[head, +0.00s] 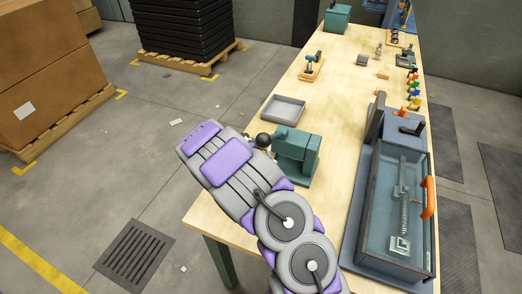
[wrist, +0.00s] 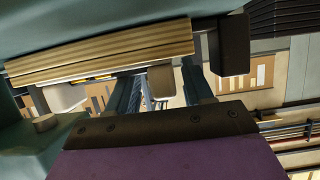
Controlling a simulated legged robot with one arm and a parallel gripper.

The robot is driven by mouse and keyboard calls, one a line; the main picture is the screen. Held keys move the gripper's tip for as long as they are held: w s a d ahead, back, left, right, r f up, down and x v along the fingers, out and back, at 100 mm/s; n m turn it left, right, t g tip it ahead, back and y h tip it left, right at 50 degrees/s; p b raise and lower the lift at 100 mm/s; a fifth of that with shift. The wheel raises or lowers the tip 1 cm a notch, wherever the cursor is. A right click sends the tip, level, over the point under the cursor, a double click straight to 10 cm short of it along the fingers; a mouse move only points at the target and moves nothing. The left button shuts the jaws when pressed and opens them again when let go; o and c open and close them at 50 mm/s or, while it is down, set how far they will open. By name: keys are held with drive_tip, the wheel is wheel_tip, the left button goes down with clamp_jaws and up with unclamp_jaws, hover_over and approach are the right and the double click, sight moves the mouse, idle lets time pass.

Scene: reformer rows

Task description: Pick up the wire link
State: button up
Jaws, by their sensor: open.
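I cannot pick out the wire link for certain in either view. In the head view my purple and grey arm reaches over the left edge of the wooden table (head: 345,80), beside a teal bench device (head: 297,155). The arm hides my gripper there. In the wrist view my gripper (wrist: 158,88) is open, its two dark fingers reaching up from a dark bolted plate. A ridged tan bar (wrist: 100,55) and a dark block (wrist: 231,45) are close in front of the fingers. I see nothing clearly held between the fingers.
A grey tray (head: 283,109) lies beyond the teal device. A clear-covered case (head: 378,240) with a spring inside and an orange handle (head: 429,197) fills the near right. Small fixtures (head: 312,68) stand farther back. Boxes (head: 45,60) and a black stack (head: 185,25) sit on pallets at left.

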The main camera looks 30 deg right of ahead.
drive_tip(key=shift+a+r, duration=0.15)
drive_tip(key=shift+a, duration=0.6)
drive_tip(key=shift+c, duration=1.4)
drive_tip(key=shift+d, duration=0.55)
drive_tip(key=c, duration=0.5)
clamp_jaws()
drive_tip(key=shift+a, duration=0.1)
drive_tip(key=shift+a, duration=0.15)
drive_tip(key=shift+w, duration=0.1)
